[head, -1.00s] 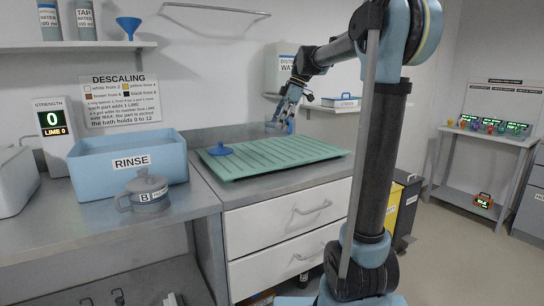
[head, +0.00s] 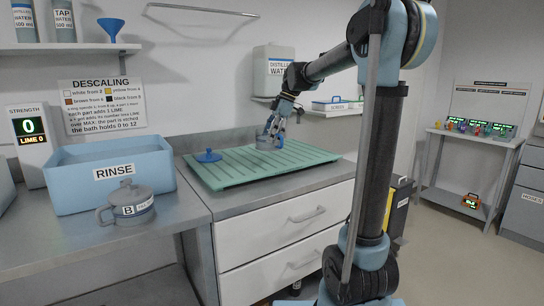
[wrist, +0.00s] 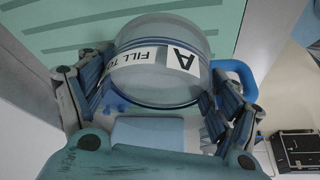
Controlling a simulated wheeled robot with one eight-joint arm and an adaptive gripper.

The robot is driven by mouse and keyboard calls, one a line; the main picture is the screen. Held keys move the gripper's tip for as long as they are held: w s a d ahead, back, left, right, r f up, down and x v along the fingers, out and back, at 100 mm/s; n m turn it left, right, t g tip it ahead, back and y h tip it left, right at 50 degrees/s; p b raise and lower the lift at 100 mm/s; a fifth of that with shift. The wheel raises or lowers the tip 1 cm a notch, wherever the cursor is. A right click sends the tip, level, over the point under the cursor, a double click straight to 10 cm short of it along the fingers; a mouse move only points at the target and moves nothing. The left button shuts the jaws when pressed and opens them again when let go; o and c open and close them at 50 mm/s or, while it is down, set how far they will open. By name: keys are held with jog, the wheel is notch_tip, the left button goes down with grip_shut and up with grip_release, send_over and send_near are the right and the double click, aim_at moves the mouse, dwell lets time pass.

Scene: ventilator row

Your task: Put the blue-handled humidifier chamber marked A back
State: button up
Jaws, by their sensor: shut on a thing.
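The humidifier chamber marked A (wrist: 160,72) is a clear grey cup with a white label reading "A FILL TO" and a blue handle (wrist: 240,75). My gripper (wrist: 155,100) is shut around its body in the wrist view, with the handle just outside the right finger. In the head view my gripper (head: 272,137) holds the chamber (head: 264,143) at the back of the green ribbed drain mat (head: 240,175). I cannot tell whether it touches the mat. A blue lid (head: 208,156) with a knob lies on the mat's left part.
A grey lidded chamber marked B (head: 132,203) stands on the left bench before the blue RINSE basin (head: 110,180). A distilled water container (head: 272,70) is behind the mat. A far table (head: 480,138) at right holds several small coloured items with lit displays. Most of the mat is clear.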

jog(key=shift+f, duration=2.95)
jog(key=o, duration=1.5)
jog(key=shift+f, duration=0.1)
jog(key=shift+o, duration=0.2)
jog(key=s+v, duration=0.1)
jog(key=v, duration=1.1)
jog(key=s+d+f+m+t+h, duration=0.1)
jog(key=s+d+f+m, duration=0.4)
jog(key=s+f, duration=0.5)
jog(key=s+d+f+m+t+h, duration=0.1)
jog(key=s+d+f+m+h, duration=0.1)
jog(key=s+d+f+m, duration=0.4)
jog(key=s+d+f+m+t+h, duration=0.1)
jog(key=s+d+f+m, duration=0.4)
jog(key=s+f+m, duration=0.4)
jog(key=s+f, duration=0.5)
jog(key=s, duration=0.2)
jog(key=shift+d, duration=0.4)
